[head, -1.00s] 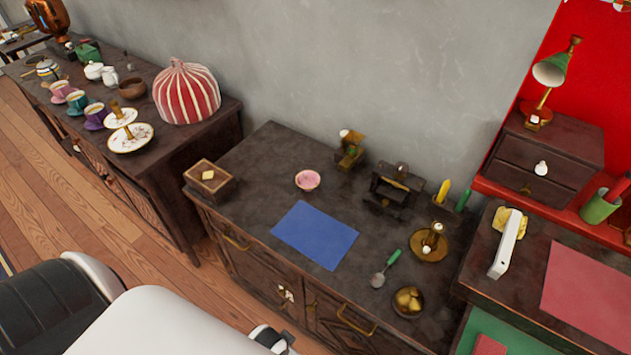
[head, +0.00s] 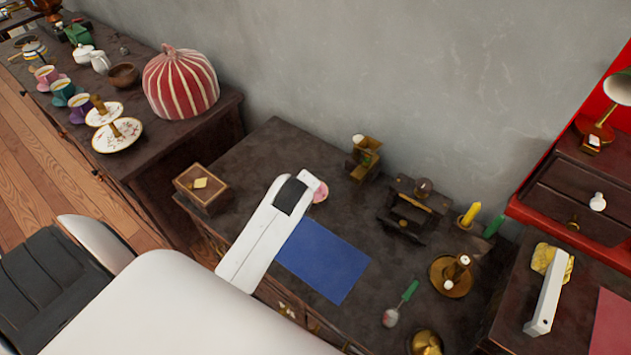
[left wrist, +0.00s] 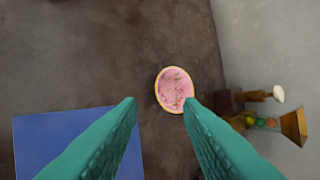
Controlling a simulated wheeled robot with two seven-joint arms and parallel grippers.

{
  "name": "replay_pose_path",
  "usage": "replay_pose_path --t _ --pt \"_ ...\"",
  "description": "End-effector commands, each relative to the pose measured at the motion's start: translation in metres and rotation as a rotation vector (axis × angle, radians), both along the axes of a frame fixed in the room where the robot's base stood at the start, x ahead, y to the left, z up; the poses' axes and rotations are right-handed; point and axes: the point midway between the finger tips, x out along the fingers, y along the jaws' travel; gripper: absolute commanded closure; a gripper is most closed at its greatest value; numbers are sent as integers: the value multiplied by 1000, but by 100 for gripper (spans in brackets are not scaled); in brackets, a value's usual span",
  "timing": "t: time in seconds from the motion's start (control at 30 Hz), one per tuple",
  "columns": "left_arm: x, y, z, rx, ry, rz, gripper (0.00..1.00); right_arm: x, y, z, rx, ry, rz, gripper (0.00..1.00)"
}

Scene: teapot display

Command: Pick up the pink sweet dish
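The pink sweet dish (head: 320,192) is a small round dish on the dark cabinet top, partly covered by my white left arm in the head view. The dish lies just beyond the fingertips, nearer the right finger's tip. In the head view the left fingers are hidden.
A blue mat (head: 323,262) lies beside the dish. A wooden box (head: 202,185) stands left, and a small wooden stand with a white knob (head: 365,157) stands behind. A dark wooden rack (head: 410,212), a brass candle holder (head: 452,276) and a green-handled scoop (head: 400,305) are right.

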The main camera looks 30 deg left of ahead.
Motion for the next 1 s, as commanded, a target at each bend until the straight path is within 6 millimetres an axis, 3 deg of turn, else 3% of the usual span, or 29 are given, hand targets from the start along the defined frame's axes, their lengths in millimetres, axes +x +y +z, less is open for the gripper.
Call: replay_pose_path --t 0.33,0.6,1.0 --pt "28 16 -43 -1 0 6 67 -1 0 -1 0 2 0 64" --pt "37 20 -58 -2 -2 5 67 -1 0 0 0 1 0 64" --pt "58 33 -96 -2 -2 5 67 -1 0 0 0 1 0 64"
